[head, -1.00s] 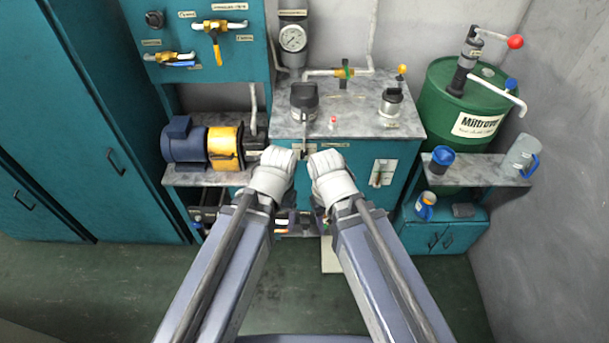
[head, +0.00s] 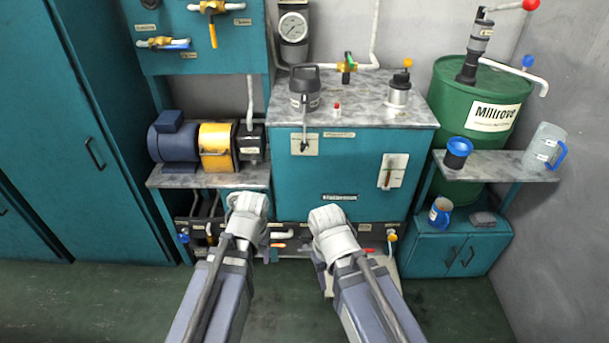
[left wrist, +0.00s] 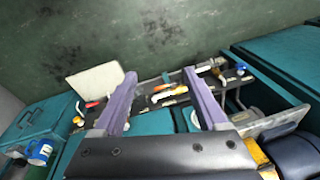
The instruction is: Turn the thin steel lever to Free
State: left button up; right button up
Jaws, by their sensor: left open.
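A thin steel-coloured lever (head: 304,138) hangs from a pale plate on the upper front of the teal cabinet (head: 305,182). A slotted pale plate with another upright handle (head: 389,172) is to its right. The labels are too small to read, so I cannot tell which lever bears Free. My left gripper (head: 248,203) is below and left of the hanging lever, apart from it. The left wrist view shows its two fingers (left wrist: 160,76) open with nothing held.
A low shelf with pipes and small coloured handles (left wrist: 165,93) lies beyond my left fingers. A blue and yellow motor (head: 218,145) is at left. A green drum (head: 475,100), jug (head: 543,148) and blue-rimmed cup (head: 458,153) are at right.

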pick_arm(q)
jog(key=w+a+f+m+t+y+b, duration=0.3)
jog(key=w+a+f+m+t+b, duration=0.15)
jog(key=w+f+b, duration=0.55)
jog(key=m+t+h, duration=0.4)
jog(key=m+t, duration=0.8)
jog(key=m, duration=0.9)
send_near(304, 149)
jog(key=shift+n, duration=0.25)
jog(key=shift+w, duration=4.3)
pick_arm(e)
notch_tip(304, 149, down, 13)
jog(key=w+a, duration=0.1)
jog(key=shift+w, duration=0.35)
jog(key=shift+a+r, duration=0.1)
jog(key=shift+r, duration=0.05)
pick_arm(q)
grip_shut()
